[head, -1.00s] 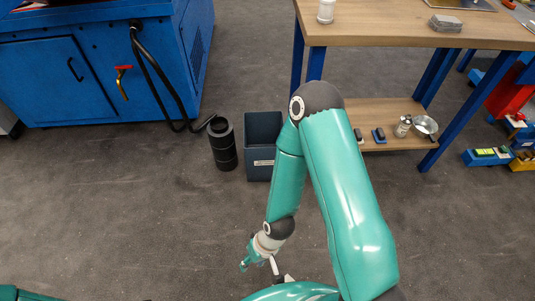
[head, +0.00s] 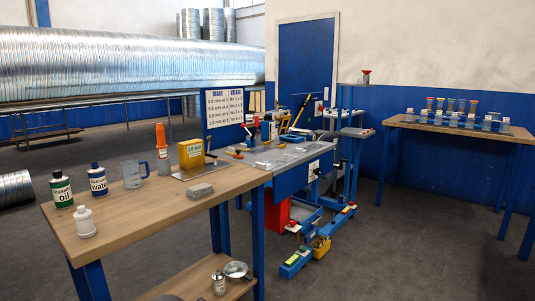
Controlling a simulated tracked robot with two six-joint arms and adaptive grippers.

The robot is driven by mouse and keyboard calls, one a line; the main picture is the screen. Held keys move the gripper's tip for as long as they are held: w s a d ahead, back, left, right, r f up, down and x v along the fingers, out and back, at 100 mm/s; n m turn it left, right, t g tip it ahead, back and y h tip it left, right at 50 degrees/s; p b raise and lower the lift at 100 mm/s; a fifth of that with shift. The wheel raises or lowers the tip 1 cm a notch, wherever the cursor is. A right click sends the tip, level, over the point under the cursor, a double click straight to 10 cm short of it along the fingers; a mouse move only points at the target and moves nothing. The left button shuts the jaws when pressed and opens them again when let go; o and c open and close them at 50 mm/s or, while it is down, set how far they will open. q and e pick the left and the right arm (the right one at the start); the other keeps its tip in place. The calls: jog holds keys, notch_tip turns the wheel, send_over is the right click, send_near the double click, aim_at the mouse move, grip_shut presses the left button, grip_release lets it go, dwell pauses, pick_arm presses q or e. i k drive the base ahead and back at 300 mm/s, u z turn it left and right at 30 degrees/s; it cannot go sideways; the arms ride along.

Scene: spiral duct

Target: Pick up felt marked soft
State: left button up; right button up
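I cannot make out any felt marked soft; no label with that word is readable in the head view. A small grey block or stack (head: 200,190) lies on the wooden table (head: 150,217) near its right front edge, and I cannot tell what it is made of. Neither of my grippers is in the head view.
On the table stand an oil bottle (head: 61,190), a water bottle (head: 97,180), a white bottle (head: 85,222), a clear jug (head: 134,174) and a yellow box (head: 191,154). A workbench (head: 290,180) adjoins it. Another table (head: 455,131) stands right.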

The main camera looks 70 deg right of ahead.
aim_at(232, 150)
jog(key=u, duration=0.7)
jog(key=i, duration=0.15)
jog(key=z, duration=2.9)
jog(key=i, duration=0.6)
jog(key=u, duration=0.3)
jog(key=k, duration=0.6)
jog(key=z, duration=0.1)
